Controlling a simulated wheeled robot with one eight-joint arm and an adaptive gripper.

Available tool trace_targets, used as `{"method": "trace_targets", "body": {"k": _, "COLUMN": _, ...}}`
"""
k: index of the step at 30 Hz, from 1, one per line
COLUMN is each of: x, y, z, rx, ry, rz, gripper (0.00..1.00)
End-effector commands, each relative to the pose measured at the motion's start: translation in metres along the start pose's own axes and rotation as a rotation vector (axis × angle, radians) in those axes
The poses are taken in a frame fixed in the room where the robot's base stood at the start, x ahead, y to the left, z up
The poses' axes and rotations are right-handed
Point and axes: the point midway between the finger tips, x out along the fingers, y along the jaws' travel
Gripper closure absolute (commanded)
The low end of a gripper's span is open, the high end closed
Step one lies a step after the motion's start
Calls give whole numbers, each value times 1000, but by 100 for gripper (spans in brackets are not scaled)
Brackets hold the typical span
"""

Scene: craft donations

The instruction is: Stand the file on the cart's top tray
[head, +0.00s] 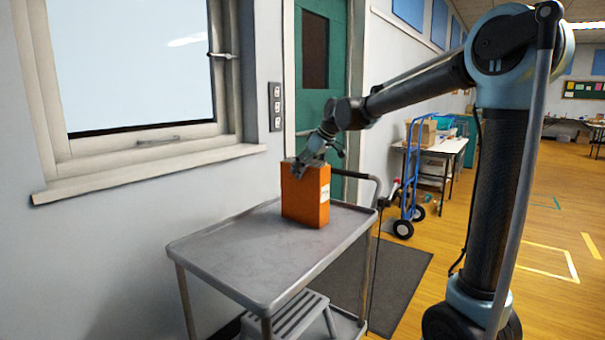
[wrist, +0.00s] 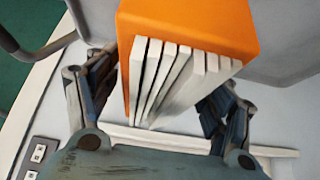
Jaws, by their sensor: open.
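The orange file (head: 306,200) stands upright on the grey top tray (head: 255,255) of the cart, towards its far end by the handle. In the wrist view the file (wrist: 190,22) shows its open side with several white sheets or folders inside. My gripper (head: 308,168) is at the file's upper part. In the wrist view my gripper (wrist: 158,95) has one finger on each side of the file. The fingers are open, with a gap visible at the right finger; contact on the left is hard to tell.
The near part of the tray is bare. A grey step stool (head: 298,315) is under the tray. A window sill (head: 150,172) and wall run along the left. A blue hand truck (head: 410,190) and a white table (head: 440,150) stand behind on the right.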

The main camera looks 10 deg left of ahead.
Motion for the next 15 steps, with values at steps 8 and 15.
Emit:
{"method": "trace_targets", "body": {"k": 8, "x": -52, "y": 0, "z": 1, "rx": 1, "ry": 0, "rz": 1, "gripper": 25}}
{"method": "trace_targets", "body": {"k": 15, "x": -92, "y": 0, "z": 0, "rx": 1, "ry": 1, "rz": 1, "gripper": 25}}
